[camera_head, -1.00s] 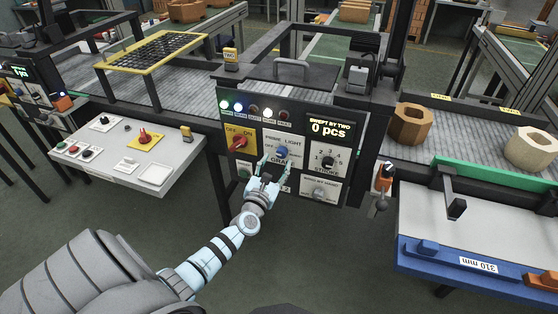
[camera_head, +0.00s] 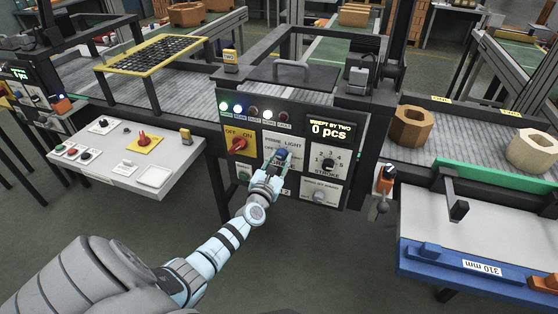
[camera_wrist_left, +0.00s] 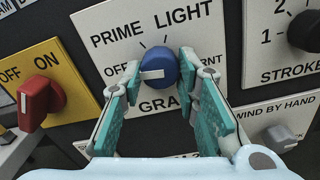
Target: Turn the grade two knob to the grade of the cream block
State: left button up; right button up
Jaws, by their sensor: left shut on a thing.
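The blue grade knob (camera_head: 282,154) sits on a white plate on the dark control panel. My left gripper (camera_head: 272,168) is shut on it. In the left wrist view the blue knob (camera_wrist_left: 158,68) stands between the teal pads of my left gripper (camera_wrist_left: 158,80), and its white bar points left. PRIME and LIGHT read above it; the side words are partly hidden by the fingers. The cream block (camera_head: 532,150) sits on the conveyor at the far right. My right gripper is not in view.
A red OFF/ON switch (camera_head: 238,145) is left of the grade plate, a black stroke knob (camera_head: 327,164) right of it and a grey knob (camera_head: 318,196) below that. A brown block (camera_head: 411,126) stands on the conveyor left of the cream one.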

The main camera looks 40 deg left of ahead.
pick_arm(q)
jog(key=m+p, duration=0.1)
jog(key=m, duration=0.4)
jog(key=m+p, duration=0.1)
jog(key=m, duration=0.5)
jog(key=shift+s+a+r, duration=0.1)
jog(key=m+p, duration=0.1)
jog(key=m, duration=0.4)
jog(key=shift+r+p, duration=0.1)
jog(key=shift+p, duration=0.25)
jog(key=m+p, duration=0.1)
jog(key=m, duration=0.4)
jog(key=shift+m, duration=0.3)
jog(key=o, duration=1.2)
jog(key=shift+c, duration=0.2)
